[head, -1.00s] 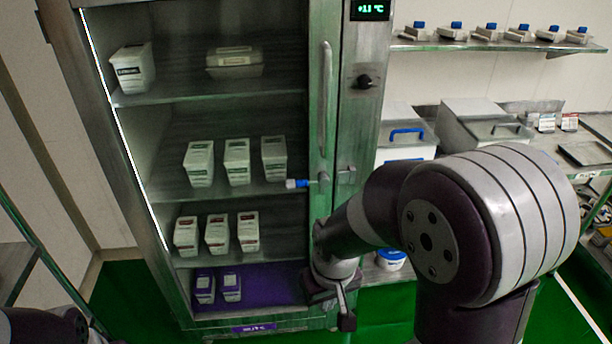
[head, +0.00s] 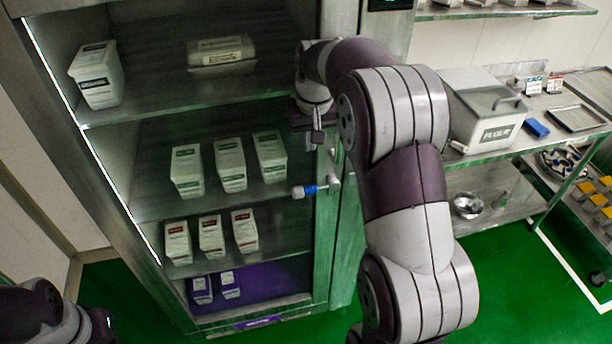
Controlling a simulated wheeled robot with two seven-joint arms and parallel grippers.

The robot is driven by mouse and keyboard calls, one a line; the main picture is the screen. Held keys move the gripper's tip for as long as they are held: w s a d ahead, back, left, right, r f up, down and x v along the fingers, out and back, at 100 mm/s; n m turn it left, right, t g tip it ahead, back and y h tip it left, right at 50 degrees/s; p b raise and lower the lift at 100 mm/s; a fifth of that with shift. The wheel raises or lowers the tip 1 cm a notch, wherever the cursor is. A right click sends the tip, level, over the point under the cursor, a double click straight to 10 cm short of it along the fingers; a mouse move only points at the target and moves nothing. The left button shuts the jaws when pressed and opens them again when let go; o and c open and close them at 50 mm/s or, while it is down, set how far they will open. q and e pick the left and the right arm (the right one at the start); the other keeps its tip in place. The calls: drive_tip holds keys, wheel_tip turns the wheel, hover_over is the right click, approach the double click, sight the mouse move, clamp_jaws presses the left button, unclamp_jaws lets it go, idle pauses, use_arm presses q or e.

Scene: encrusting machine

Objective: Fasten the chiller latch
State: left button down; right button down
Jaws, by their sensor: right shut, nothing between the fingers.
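The chiller (head: 331,240) is a tall steel cabinet with a glass door that looks closed. Its latch lever (head: 310,190) has a blue and white grip and points left across the door from a pivot at the door's right edge. My right gripper (head: 317,138) is shut and empty, pointing down a little above the lever and apart from it in the picture. My right arm hides the door's long handle and part of the area right of the latch. Part of my left arm shows at the lower left; its gripper is out of view.
White tubs (head: 231,164) stand on the shelves behind the glass. To the right, a steel table (head: 493,151) holds a lidded bin (head: 482,112) and a blue item (head: 536,128). A metal bowl (head: 467,205) sits on its lower shelf. Green floor (head: 505,265) is open in front.

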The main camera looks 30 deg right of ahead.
drive_tip(key=p, duration=0.5)
approach(308, 188)
drive_tip(key=x, duration=0.2)
drive_tip(key=w+x, duration=0.1)
drive_tip(key=x, duration=0.2)
drive_tip(key=shift+w+d+f, duration=0.1)
drive_tip(key=shift+d+f, duration=0.05)
drive_tip(key=shift+f, duration=0.65)
drive_tip(key=shift+f, duration=0.15)
